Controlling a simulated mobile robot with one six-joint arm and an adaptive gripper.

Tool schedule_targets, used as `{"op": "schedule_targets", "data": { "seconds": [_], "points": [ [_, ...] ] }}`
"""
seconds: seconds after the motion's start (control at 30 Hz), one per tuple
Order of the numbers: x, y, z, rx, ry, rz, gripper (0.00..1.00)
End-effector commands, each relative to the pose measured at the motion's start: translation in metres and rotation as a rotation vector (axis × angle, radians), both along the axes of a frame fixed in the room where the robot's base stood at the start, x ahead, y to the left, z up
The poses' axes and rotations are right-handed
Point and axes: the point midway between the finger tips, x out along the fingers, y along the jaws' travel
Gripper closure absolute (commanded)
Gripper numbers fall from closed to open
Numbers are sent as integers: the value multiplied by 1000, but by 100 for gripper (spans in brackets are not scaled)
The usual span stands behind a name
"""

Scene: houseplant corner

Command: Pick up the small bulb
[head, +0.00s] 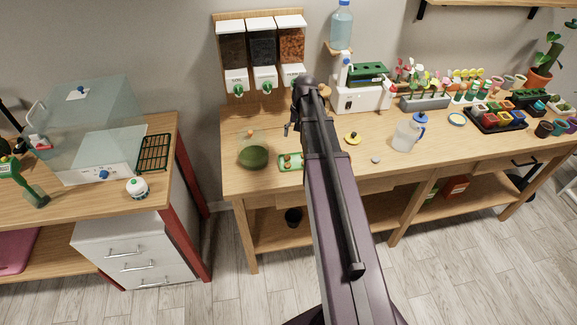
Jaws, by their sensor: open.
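A small green tray (283,166) lies near the front edge of the right-hand table, partly covered by my arm. A small brownish thing (288,159) rests on it and may be the small bulb; it is too small to be sure. My gripper (289,129) shows only as a dark piece left of my arm's far end, above the table and behind the tray. It is open, apart from the brownish thing, and mostly hidden by my arm.
A round green glass vessel (253,156) stands left of the tray. A yellow item (352,138), a small grey disc (375,159) and a blue-lidded jug (408,133) stand to the right. Dispensers (263,50) rise behind. A gap separates the left bench (110,190).

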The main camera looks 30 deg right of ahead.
Motion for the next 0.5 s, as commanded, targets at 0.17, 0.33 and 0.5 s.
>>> {"op": "schedule_targets", "data": {
  "seconds": [0.17,0.33,0.5],
  "points": [
    [0,2,-15,0,0,0,24],
    [0,4,-28,0,0,0,24],
    [-1,6,-40,0,0,0,24]
  ]
}}
